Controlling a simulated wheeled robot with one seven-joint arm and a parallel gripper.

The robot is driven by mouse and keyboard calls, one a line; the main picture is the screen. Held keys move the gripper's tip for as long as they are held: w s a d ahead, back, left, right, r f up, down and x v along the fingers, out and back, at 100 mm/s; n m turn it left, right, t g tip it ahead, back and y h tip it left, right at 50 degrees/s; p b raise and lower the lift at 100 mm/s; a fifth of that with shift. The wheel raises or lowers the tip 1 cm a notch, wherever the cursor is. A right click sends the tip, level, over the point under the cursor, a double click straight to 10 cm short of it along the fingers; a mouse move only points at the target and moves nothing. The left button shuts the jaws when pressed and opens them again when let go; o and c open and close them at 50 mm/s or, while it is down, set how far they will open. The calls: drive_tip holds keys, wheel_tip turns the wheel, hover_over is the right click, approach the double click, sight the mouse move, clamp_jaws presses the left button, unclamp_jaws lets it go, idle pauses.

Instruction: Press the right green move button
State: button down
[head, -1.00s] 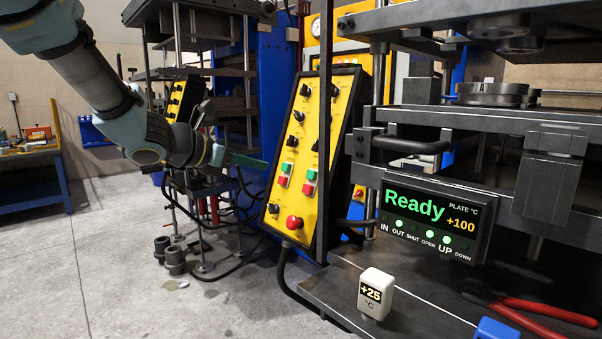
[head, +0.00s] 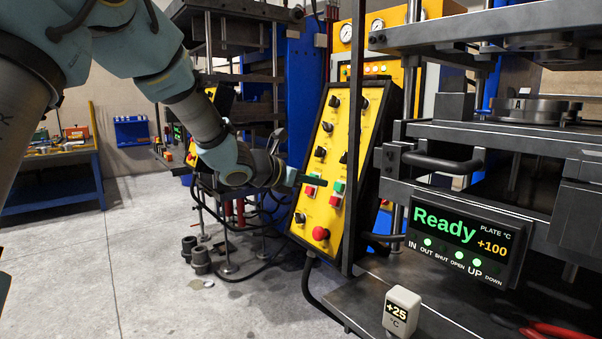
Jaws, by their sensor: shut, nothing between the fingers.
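The yellow control panel (head: 322,217) stands tilted in the middle of the head view. Its right green button (head: 339,187) is visible above a red button (head: 335,201).
A red mushroom button (head: 320,233) and black knobs sit on the same panel. The press display (head: 459,235) reads Ready. A white +25 °C block (head: 401,312) stands on the press table.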

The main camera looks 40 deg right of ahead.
sight(337, 186)
drive_tip(key=p+x, duration=0.1)
drive_tip(key=x, duration=0.3)
drive_tip(key=shift+d, duration=0.1)
